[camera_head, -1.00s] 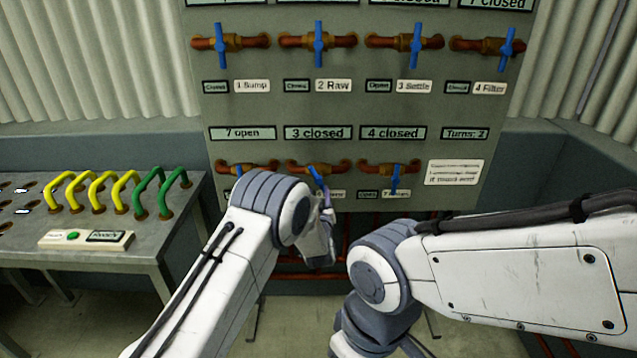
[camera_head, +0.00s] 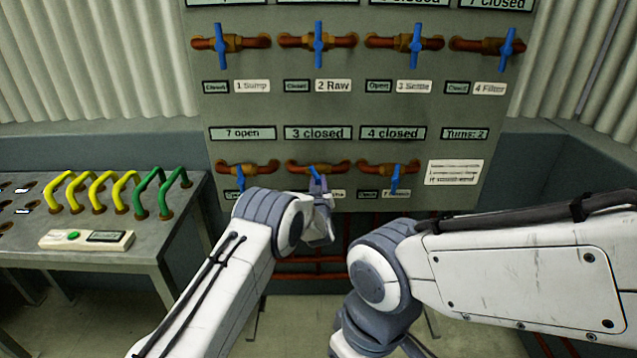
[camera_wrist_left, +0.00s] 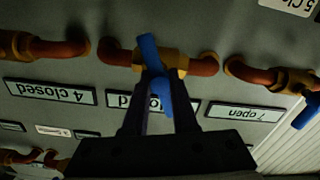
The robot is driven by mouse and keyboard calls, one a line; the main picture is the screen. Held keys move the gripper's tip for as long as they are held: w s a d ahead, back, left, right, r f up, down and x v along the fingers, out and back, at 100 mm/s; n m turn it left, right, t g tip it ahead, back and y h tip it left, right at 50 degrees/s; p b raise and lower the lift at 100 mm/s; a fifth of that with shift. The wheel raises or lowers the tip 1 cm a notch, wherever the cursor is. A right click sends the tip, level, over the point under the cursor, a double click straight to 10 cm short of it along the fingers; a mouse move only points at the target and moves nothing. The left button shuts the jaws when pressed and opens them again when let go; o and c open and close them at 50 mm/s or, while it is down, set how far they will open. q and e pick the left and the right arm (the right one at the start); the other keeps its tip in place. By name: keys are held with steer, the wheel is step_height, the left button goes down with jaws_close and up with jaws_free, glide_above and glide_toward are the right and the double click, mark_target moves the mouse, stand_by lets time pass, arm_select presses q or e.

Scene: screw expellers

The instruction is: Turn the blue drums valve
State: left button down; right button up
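The lower row of the panel has red pipes with blue-handled valves. The lower-middle valve (camera_head: 314,171) is at my left gripper (camera_head: 319,185); its name plate is largely covered. In the left wrist view, upside down, its blue handle (camera_wrist_left: 149,50) is tilted, with its near end between the two dark fingers (camera_wrist_left: 159,100). Whether they pinch it, I cannot tell. The lower-right valve (camera_head: 392,176) has a plate starting with 7, too blurred to read fully. I cannot read which plate says drums.
The upper row has several more blue-handled valves (camera_head: 318,45). Displays above the lower row read "7 open", "3 closed" (camera_head: 317,133) and "4 closed", with "Turns: 2" (camera_head: 464,134) at right. A metal table (camera_head: 160,238) with yellow and green handles stands left.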

arm_select(q)
steer(key=shift+m, duration=0.3)
steer(key=shift+f+m+b, duration=0.1)
steer(key=shift+m+b, duration=0.55)
steer(key=shift+m, duration=0.15)
steer(key=shift+m+b, duration=0.55)
steer(key=shift+m, duration=1.15)
steer(key=c, duration=0.8)
jaws_free()
steer(key=shift+d, duration=0.1)
steer(key=shift+c, duration=0.2)
steer(key=shift+s, duration=0.1)
